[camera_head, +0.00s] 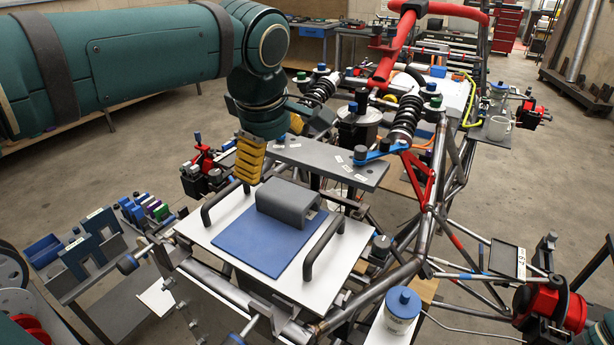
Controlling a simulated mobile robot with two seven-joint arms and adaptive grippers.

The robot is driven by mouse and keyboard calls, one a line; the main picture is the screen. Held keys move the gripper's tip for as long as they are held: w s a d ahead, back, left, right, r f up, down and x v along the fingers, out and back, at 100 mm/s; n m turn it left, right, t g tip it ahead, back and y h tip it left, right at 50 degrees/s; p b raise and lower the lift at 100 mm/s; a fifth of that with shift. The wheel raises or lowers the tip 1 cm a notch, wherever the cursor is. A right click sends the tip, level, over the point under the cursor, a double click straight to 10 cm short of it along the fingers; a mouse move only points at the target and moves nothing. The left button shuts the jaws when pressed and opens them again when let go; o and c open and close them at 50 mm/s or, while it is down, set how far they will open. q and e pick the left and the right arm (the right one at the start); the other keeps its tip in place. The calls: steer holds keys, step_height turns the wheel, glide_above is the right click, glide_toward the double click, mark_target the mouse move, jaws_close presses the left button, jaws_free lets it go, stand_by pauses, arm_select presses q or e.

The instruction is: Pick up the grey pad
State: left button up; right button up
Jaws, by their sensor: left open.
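The grey pad (288,203) looks like a dark grey block with a rounded top. It lies on a flat blue mat (262,246), on a white tray (209,236) with two black handles. My left gripper (272,155) hangs above and behind the pad, slightly to its left in the picture. Its yellow ribbed fingers are apart, one in front and one partly hidden behind the wrist. Nothing shows between them, and they appear clear of the pad. My right gripper is out of view.
A grey shelf plate (325,160) with small labels lies just behind the tray. Tray handles (324,247) rise at both sides. Metal frame tubes (430,230) and shock absorbers (407,117) crowd the right and back. A white jar (402,307) with a blue lid stands at front right.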

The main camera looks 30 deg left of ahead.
mark_target(286, 195)
arm_select(q)
steer(key=b+x, duration=0.2)
steer(key=x, duration=0.6)
steer(key=shift+w+f, duration=0.2)
steer(key=shift+f, duration=0.15)
steer(key=x, duration=0.1)
steer(key=b+x, duration=0.1)
steer(key=x, duration=0.1)
steer(key=d+x, duration=0.1)
steer(key=x, duration=0.1)
steer(key=shift+f, duration=0.1)
steer(key=c, duration=0.7)
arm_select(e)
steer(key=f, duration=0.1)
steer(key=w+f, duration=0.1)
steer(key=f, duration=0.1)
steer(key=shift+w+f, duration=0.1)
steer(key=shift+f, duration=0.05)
